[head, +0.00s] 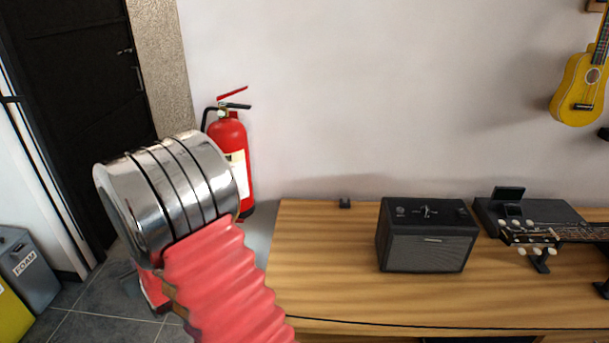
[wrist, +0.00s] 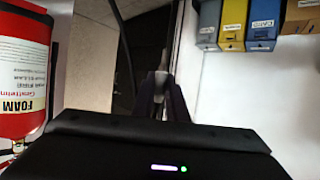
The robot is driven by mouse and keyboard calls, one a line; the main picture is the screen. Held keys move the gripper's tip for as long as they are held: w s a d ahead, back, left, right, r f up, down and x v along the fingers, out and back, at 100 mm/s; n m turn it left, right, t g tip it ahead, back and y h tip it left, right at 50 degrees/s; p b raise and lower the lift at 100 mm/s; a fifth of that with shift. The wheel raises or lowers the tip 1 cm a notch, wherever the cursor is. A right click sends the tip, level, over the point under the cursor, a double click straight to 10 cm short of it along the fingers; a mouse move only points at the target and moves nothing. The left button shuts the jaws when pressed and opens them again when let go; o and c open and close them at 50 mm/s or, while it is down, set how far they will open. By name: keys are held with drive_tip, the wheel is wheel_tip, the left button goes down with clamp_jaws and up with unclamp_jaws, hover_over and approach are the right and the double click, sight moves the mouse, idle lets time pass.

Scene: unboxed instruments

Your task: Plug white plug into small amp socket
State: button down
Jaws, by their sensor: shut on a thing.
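The small black amp (head: 428,250) stands upright on the wooden table, right of centre in the head view. Small controls show along its top panel; I cannot make out which is the socket. My gripper (wrist: 163,97) shows in the wrist view, its dark fingers close together on a small pale grey piece. This looks like the white plug (wrist: 161,80), mostly hidden by the fingers. In the head view my red and chrome arm hides the gripper. The gripper is away from the amp, on the extinguisher side of the room.
A red fire extinguisher (head: 232,150) stands by the wall behind my arm; a red foam extinguisher (wrist: 22,75) shows close at left in the wrist view. A dark flat device (head: 550,211) and guitar neck (head: 580,233) lie right.

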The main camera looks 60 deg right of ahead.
drive_tip(key=s+d+r+m+g+h, duration=0.25)
drive_tip(key=s+d, duration=0.25)
drive_tip(key=d, duration=0.7)
drive_tip(key=s+d+r+m+g+h, duration=0.25)
drive_tip(key=s+d+m, duration=0.2)
drive_tip(key=d, duration=0.65)
drive_tip(key=s+d+r+m+g+h, duration=0.1)
drive_tip(key=s+d+r+m+h, duration=0.25)
drive_tip(key=d, duration=0.85)
wheel_tip(320, 180, up, 6)
drive_tip(key=m+g+h, duration=0.2)
drive_tip(key=m+g, duration=0.6)
drive_tip(key=g, duration=0.3)
hover_over(400, 212)
drive_tip(key=d, duration=0.1)
drive_tip(key=shift+r, duration=0.2)
drive_tip(key=shift+f, duration=0.15)
drive_tip(key=shift+f, duration=2.45)
drive_tip(key=shift+w+a, duration=0.1)
drive_tip(key=shift+w, duration=0.1)
drive_tip(key=shift+f, duration=1.25)
